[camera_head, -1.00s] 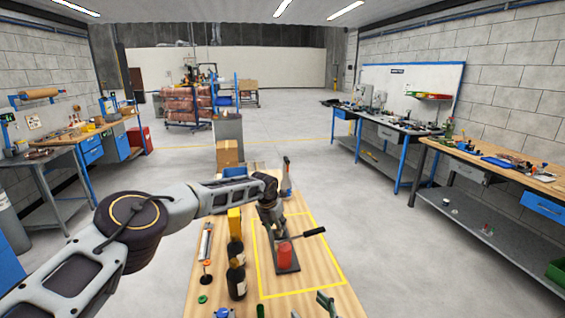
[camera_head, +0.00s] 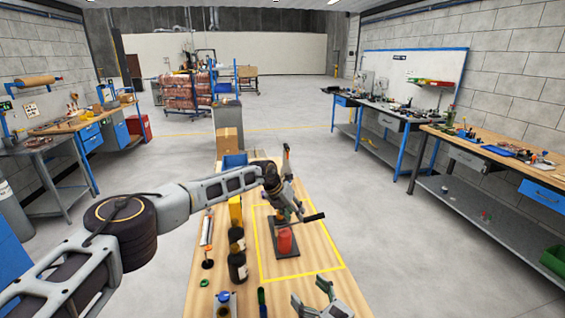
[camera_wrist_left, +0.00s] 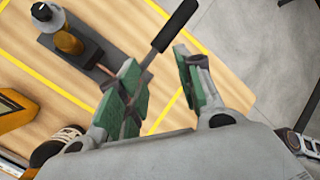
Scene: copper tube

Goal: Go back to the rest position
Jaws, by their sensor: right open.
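My left gripper (camera_head: 292,208) hangs over the workbench near a dark press-like tool with a black lever handle (camera_head: 313,217) and a red cylinder (camera_head: 285,239) on its base. In the left wrist view my left gripper (camera_wrist_left: 157,78) shows two green-padded fingers spread apart with nothing held between them. The black handle (camera_wrist_left: 174,27) runs beyond the fingers there; whether it touches one is unclear. My right gripper (camera_head: 322,298) is open and empty at the front edge of the head view.
Dark bottles (camera_head: 237,267) and a yellow box (camera_head: 235,210) stand left of the yellow-taped square on the wooden workbench (camera_head: 330,248). A blue-capped bottle (camera_head: 224,303) is at the front.

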